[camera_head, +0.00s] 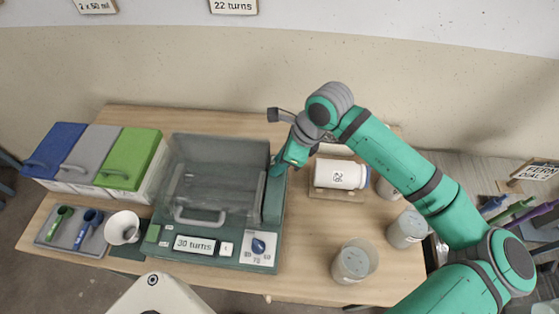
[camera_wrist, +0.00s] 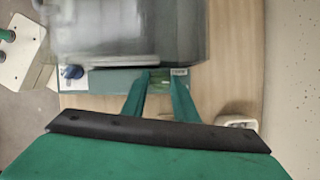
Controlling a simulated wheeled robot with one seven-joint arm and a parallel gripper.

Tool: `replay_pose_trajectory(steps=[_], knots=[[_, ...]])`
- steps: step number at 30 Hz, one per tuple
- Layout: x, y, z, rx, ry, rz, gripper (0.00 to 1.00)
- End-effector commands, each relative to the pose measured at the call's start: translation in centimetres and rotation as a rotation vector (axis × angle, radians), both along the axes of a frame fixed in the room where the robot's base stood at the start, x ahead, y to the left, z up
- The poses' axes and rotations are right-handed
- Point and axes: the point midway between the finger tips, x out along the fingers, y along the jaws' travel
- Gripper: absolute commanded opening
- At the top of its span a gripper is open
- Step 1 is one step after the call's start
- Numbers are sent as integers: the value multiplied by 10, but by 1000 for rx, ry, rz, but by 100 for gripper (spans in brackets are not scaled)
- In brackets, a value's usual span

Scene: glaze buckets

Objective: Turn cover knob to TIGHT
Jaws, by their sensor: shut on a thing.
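The machine (camera_head: 150,250) is a dark green box with a clear grey cover (camera_head: 215,170) that is down over it. My gripper (camera_head: 278,167) reaches down at the machine's right side, near the back. In the wrist view my gripper (camera_wrist: 161,76) has its two green fingers shut on a small part at the machine's edge, which I take for the cover knob. The fingers and blur hide most of it, so I cannot read its setting. A small pale label (camera_wrist: 179,71) sits beside the fingertips.
A white jar (camera_head: 340,174) lies on a wooden stand to the right. Lidded bins (camera_head: 130,160), a white cup (camera_head: 122,228) and a scoop tray (camera_head: 70,238) stand left. Clear tubs (camera_head: 354,262) stand front right.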

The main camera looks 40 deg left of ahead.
Motion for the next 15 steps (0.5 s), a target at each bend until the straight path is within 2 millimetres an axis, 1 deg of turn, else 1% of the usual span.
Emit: replay_pose_trajectory(steps=[9, 15], knots=[[-2, -2, 0, -3, -1, -261, 4], [-3, -2, 0, -3, -2, -390, 4]])
